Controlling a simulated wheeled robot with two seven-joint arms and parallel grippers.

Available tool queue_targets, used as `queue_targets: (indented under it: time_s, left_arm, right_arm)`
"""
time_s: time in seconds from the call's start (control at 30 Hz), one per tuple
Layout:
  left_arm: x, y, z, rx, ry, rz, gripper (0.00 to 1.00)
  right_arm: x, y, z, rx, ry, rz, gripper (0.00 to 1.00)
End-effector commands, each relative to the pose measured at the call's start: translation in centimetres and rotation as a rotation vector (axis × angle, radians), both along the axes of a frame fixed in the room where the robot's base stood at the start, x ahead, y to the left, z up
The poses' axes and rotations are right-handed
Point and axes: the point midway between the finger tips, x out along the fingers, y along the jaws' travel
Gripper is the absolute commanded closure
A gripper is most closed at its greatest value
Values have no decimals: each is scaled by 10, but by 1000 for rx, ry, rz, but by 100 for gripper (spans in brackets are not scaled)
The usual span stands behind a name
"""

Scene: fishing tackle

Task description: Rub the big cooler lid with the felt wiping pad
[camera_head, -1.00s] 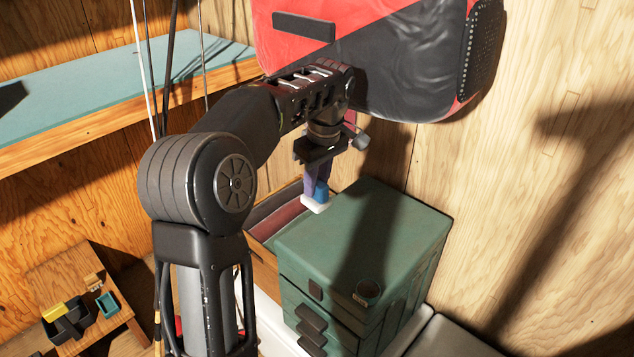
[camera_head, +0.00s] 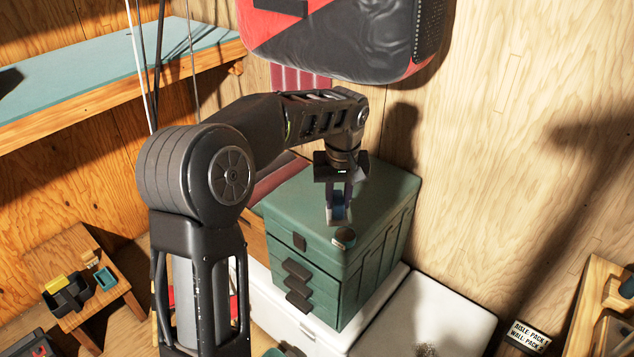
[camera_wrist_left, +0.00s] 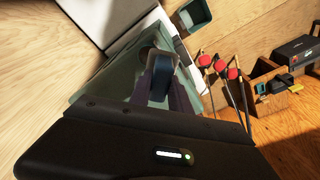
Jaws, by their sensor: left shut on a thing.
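My left gripper (camera_head: 339,194) is shut on the felt wiping pad (camera_head: 338,208), which has a blue grip and a pale base. It holds the pad over the green drawer box; whether the pad touches the box top is unclear. The pad shows as a dark blue shape between the fingers in the left wrist view (camera_wrist_left: 158,66). The big cooler lid looks to be the white surface (camera_head: 450,308) below and right of the green box, with a dark speckled patch at its lower edge. My right gripper is not in view.
The green drawer box (camera_head: 290,200) stands on the white surface, with a small round tin (camera_head: 344,238) near its front edge. A red and black bag (camera_head: 350,40) hangs above. A wooden shelf unit (camera_head: 580,300) with a label stands at right.

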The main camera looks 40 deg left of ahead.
Motion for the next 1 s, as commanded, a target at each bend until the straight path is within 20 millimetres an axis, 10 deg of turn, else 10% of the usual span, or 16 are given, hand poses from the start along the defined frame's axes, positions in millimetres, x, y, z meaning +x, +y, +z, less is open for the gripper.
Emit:
queue_targets:
  time_s: [0.4,1.0]
  left_arm:
    - [-9,-126,-124,0,-6,-586,100]
    - [-16,-146,-136,0,-8,-656,100]
  right_arm:
    - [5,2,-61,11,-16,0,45]
    - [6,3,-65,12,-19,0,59]
